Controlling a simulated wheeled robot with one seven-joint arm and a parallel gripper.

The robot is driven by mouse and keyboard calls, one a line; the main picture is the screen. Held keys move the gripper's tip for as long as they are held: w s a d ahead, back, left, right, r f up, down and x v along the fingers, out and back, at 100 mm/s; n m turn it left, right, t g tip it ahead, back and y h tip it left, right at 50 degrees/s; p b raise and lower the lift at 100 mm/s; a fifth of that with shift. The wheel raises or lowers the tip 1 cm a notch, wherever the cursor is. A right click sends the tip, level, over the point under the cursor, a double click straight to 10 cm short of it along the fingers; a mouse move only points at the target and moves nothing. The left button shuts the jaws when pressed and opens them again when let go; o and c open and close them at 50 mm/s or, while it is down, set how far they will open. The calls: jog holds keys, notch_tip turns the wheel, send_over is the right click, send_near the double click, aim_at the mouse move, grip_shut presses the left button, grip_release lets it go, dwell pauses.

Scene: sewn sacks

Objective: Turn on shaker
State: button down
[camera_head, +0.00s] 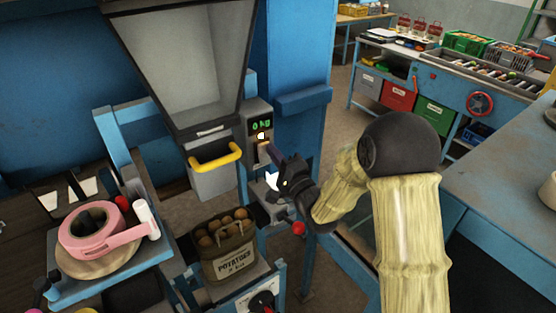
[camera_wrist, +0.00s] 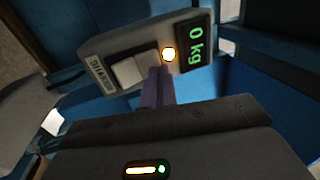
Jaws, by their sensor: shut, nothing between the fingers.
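The grey control panel (camera_head: 257,107) stands on the blue frame, with a green "0 kg" display (camera_head: 261,125). In the wrist view a label reading "SHAKER" (camera_wrist: 101,74) sits beside a pale rocker switch (camera_wrist: 128,72). A round lamp (camera_wrist: 168,54) between the switch and display glows orange-white; it also shows in the head view (camera_head: 261,136). My gripper (camera_wrist: 159,70) is shut and empty, its purple fingertips at the switch's lamp-side edge. I cannot tell whether they touch it. In the head view my gripper (camera_head: 268,148) reaches the panel from the right.
A grey hopper (camera_head: 185,60) and a yellow handle (camera_head: 215,158) are left of the panel. A potato sack (camera_head: 230,262) stands below. A pink tape dispenser (camera_head: 100,240) lies at left. A blue bench (camera_head: 510,180) is at right.

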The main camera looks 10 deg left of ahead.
jog(key=s+d+b, duration=0.5)
jog(key=s+d, duration=0.4)
jog(key=d, duration=0.1)
jog(key=shift+s, duration=0.3)
jog(key=shift+d, duration=0.1)
